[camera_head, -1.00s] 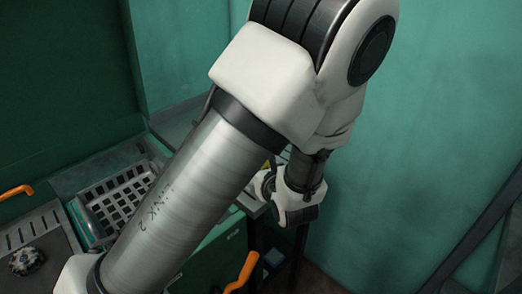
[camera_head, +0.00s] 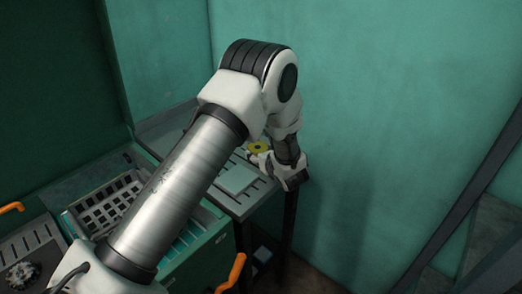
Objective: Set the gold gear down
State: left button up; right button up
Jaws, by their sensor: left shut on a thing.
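The gold gear (camera_head: 258,148) shows as a small yellow ring at the end of my left arm, above the slotted grey table top. My left gripper (camera_head: 262,156) is shut on the gear. Much of the gripper is hidden behind its own wrist, and I cannot tell whether the gear touches anything below. A pale square plate (camera_head: 236,179) lies on the table just below and left of the gripper. My right gripper is not in view.
A grey grid crate (camera_head: 105,208) stands left of my arm. A dark gear-like part (camera_head: 20,275) lies on a slotted surface at the lower left. Orange handles (camera_head: 236,270) stick up at the front. Green walls close in the back and right.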

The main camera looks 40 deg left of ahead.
pick_arm(q)
jog(key=shift+d, duration=0.1)
jog(key=o, duration=1.8)
jog(key=shift+s, duration=0.1)
jog(key=shift+r, duration=0.1)
jog(key=shift+d+r, duration=0.1)
jog(key=b+v, duration=0.1)
jog(key=v, duration=1)
jog(key=shift+d+b, duration=0.1)
jog(key=shift+b, duration=0.2)
jog(key=shift+s+d+r, duration=0.15)
jog(key=shift+s+d, duration=0.1)
